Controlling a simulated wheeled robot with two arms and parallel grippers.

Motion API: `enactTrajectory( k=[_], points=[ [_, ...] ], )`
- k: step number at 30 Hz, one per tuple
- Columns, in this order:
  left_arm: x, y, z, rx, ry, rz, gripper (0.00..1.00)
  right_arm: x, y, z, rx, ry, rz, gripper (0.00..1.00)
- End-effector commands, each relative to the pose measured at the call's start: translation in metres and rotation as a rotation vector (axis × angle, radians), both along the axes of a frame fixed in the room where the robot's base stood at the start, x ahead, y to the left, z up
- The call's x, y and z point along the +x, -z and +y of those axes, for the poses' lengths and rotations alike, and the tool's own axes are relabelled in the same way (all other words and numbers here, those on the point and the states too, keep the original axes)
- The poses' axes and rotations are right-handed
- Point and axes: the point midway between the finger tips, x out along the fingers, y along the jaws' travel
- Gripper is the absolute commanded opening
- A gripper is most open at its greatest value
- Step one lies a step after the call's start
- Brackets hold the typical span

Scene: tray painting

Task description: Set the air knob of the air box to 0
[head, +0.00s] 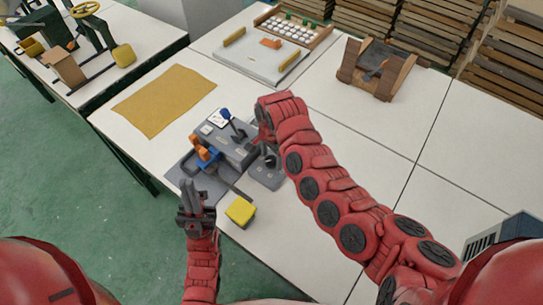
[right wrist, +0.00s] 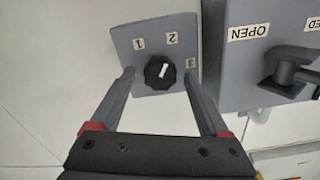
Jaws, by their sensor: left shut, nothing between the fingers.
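The air box is a small grey box (head: 266,177) on the table; its top face (right wrist: 143,32) fills the upper middle of the right wrist view. It carries labels 1, 2 and 3; no 0 label is visible. The black air knob (right wrist: 160,72) has a white mark, which lies roughly along the line towards 2. My right gripper (right wrist: 160,78) is open, its fingers on either side of the knob with gaps. In the head view its fingers are mostly hidden by my wrist. My left gripper (head: 189,194) is shut and empty, left of the yellow block.
A larger grey box with a lever and an OPEN label (right wrist: 249,32) stands close beside the air box. A yellow block (head: 240,211) lies in front. A tan sheet (head: 164,99), a tray with white balls (head: 262,62) and a wooden stand (head: 384,67) are farther back.

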Motion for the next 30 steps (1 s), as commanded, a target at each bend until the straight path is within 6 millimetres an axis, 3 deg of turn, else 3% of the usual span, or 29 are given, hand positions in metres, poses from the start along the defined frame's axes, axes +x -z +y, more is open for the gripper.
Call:
enactTrajectory(
  k=[2,12,23,30],
  points=[
    [0.0,0.0,0.0,0.0,0.0,0.0,0.0,0.0,-0.0001,0.0,0.0,0.0,0.0,0.63],
    [0.0,0.0,0.0,0.0,0.0,0.0,0.0,-0.0003,-0.0001,0.0,-0.001,0.0,0.001,0.02],
    [0.0,-0.0007,0.0,0.0,0.0,0.0,0.0,-0.0005,-0.0001,0.0003,-0.001,-0.046,0.002,0.0],
    [0.0,-0.0031,0.0,0.0,0.0,0.0,0.0,-0.0014,0.0,0.0012,0.001,-0.193,0.005,0.0]
  ],
)
